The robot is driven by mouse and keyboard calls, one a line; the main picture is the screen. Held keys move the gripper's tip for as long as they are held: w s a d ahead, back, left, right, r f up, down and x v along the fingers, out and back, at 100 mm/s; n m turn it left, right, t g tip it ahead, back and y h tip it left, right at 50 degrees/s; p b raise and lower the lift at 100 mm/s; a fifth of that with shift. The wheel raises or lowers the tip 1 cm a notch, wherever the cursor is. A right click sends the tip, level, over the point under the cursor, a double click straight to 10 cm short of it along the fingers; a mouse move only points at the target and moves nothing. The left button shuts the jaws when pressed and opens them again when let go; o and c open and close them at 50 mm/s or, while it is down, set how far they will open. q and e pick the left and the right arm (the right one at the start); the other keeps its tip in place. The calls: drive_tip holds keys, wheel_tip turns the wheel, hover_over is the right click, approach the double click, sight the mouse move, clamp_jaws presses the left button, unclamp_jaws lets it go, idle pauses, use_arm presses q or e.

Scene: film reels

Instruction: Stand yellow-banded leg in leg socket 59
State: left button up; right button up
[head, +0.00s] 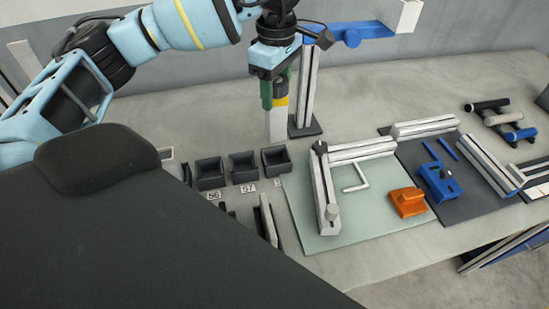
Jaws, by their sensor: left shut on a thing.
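My left gripper (275,88) points down and is shut on the yellow-banded leg. The leg is a pale upright bar (277,124) with a yellow band (281,101) just below the fingers. Its lower end shows just behind the rightmost dark open socket (275,160); I cannot tell its height above the table. More dark sockets stand in a row to the left, a middle one (243,167) and another (209,173). Small number labels sit in front of them; the rightmost label (279,182) is too small to read surely. My right gripper is out of view.
A grey post (306,90) on a dark base stands close right of the leg, with a blue arm (350,32) at its top. A pale green mat (315,236) holds grey profiles (325,190) and an orange block (408,202). A blue fixture (439,183) lies farther right.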

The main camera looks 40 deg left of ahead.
sight(276, 127)
use_arm(q)
drive_tip(key=shift+f, duration=4.9)
drive_tip(key=shift+s+d+f, duration=0.1)
drive_tip(key=shift+f, duration=0.05)
drive_tip(key=o, duration=1.5)
drive_tip(key=shift+c, duration=0.2)
wheel_tip(276, 127, up, 12)
drive_tip(key=shift+r, duration=0.1)
